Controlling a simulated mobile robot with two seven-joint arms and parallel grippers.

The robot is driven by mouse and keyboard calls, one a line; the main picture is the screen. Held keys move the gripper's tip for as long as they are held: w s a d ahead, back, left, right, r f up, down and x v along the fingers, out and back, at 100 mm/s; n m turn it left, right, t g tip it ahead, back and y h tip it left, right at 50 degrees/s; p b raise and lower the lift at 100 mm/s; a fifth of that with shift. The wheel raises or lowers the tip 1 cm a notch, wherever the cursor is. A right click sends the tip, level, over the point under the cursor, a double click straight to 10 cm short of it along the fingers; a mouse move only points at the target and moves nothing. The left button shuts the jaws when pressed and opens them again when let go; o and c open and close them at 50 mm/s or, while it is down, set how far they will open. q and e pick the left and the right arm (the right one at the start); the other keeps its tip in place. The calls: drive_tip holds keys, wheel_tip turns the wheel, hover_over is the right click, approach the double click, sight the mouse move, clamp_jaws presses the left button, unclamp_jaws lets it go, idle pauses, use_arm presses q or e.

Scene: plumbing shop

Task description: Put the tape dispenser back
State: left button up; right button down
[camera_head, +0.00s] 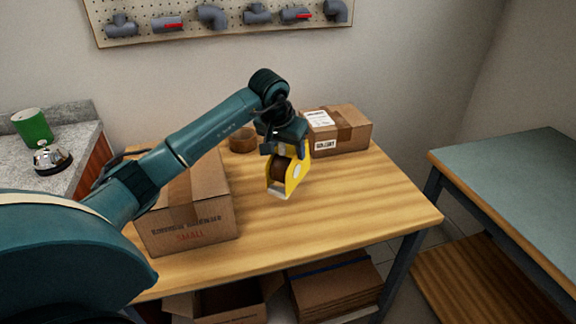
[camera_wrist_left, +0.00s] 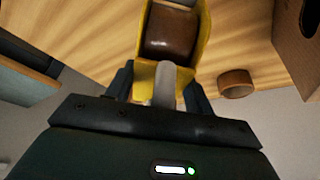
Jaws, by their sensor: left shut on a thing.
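The yellow tape dispenser (camera_head: 290,176) with a brown roll of tape is in my left gripper (camera_head: 283,148), over the wooden table (camera_head: 330,205). It hangs tilted in the head view; I cannot tell whether it touches the tabletop. In the left wrist view the dispenser (camera_wrist_left: 165,72) sits between the two fingers of the left gripper (camera_wrist_left: 158,88), which are shut on it. My right gripper is not in view.
A large cardboard box (camera_head: 190,225) stands at the table's left, and a smaller labelled box (camera_head: 338,130) at the back right. A brown tape roll (camera_head: 242,140) lies near the back edge. The tabletop's front right is clear. Another bench (camera_head: 515,170) stands at right.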

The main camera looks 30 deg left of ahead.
sight(288, 162)
use_arm(q)
drive_tip(key=shift+f, duration=1.95)
drive_tip(key=shift+f, duration=0.1)
drive_tip(key=o, duration=0.8)
drive_tip(key=shift+f, duration=0.15)
drive_tip(key=o, duration=0.5)
drive_tip(key=shift+c, duration=0.2)
